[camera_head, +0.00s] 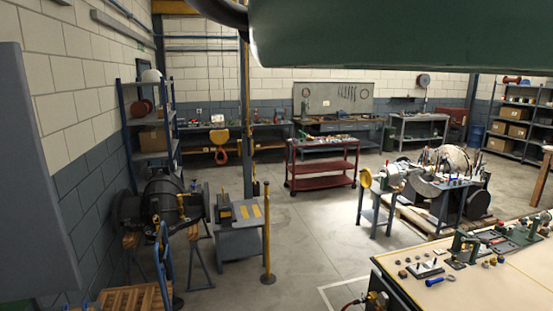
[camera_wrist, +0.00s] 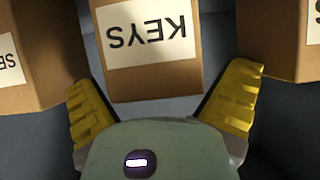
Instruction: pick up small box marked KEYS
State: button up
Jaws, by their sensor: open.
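In the wrist view, the small box marked KEYS (camera_wrist: 150,82) is brown cardboard with a white label, and its lettering appears upside down. It stands at the top middle, on a dark grey-blue surface. My gripper (camera_wrist: 160,85) is open, with one yellow ribbed finger at each side of the box's near end. Gaps show between the box and both fingers, so neither visibly touches it. The far end of the box is cut off by the frame. In the head view, I cannot make out the KEYS box or my gripper's fingers.
In the wrist view, one cardboard box (camera_wrist: 42,35) stands close on the left and another (camera_wrist: 280,40) on the right, both near my fingers. The head view shows a workshop with a red cart (camera_head: 322,166), a workbench (camera_head: 470,285) and open floor (camera_head: 310,235).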

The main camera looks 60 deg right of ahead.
jog(key=shift+c, duration=0.2)
jog(key=c, duration=1.3)
jog(key=shift+c, duration=0.2)
jog(key=shift+r+b, duration=0.15)
jog(key=shift+b, duration=0.45)
notch_tip(320, 180, up, 3)
jog(key=b, duration=0.3)
jog(key=shift+b, duration=0.35)
jog(key=s+d+r+b, duration=0.1)
jog(key=s+d+b, duration=0.1)
jog(key=d, duration=0.5)
jog(key=s+d+b, duration=0.3)
jog(key=s+d, duration=0.1)
jog(key=d, duration=0.4)
jog(key=shift+s+r+b, duration=0.15)
jog(key=shift+r+b, duration=0.2)
